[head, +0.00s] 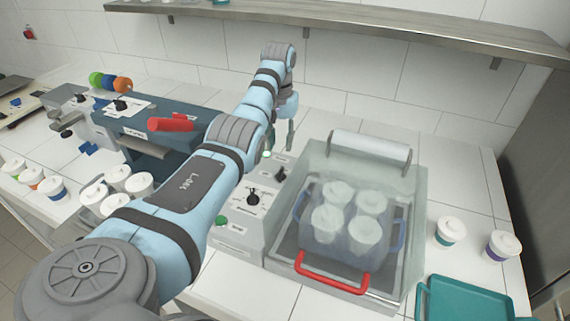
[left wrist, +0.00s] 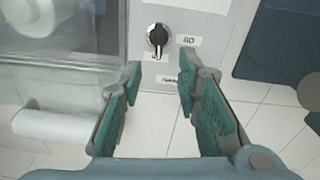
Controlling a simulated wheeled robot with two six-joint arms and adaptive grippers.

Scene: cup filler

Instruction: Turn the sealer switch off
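The sealer is the glass-lidded machine (head: 405,190) at centre right, with a pale control panel (head: 232,232) on its left. The panel bears a black rotary switch (head: 281,173) near its back end and another black knob (head: 252,197) nearer the front. My left gripper (head: 280,138) is just behind the panel's back end, partly hidden by my arm. In the left wrist view, my gripper (left wrist: 160,75) is open and empty. A black switch (left wrist: 157,38) lies just past its fingertips, untouched, its handle roughly vertical. Small labels (left wrist: 188,40) beside it are hard to read. My right gripper is not in view.
Several white cups sit in the sealer's tray behind a red handle (head: 332,272). Two cups (head: 451,232) and a teal tray (head: 475,300) are at the right. A blue machine with a red handle (head: 170,124) stands left. A shelf (head: 350,25) hangs above.

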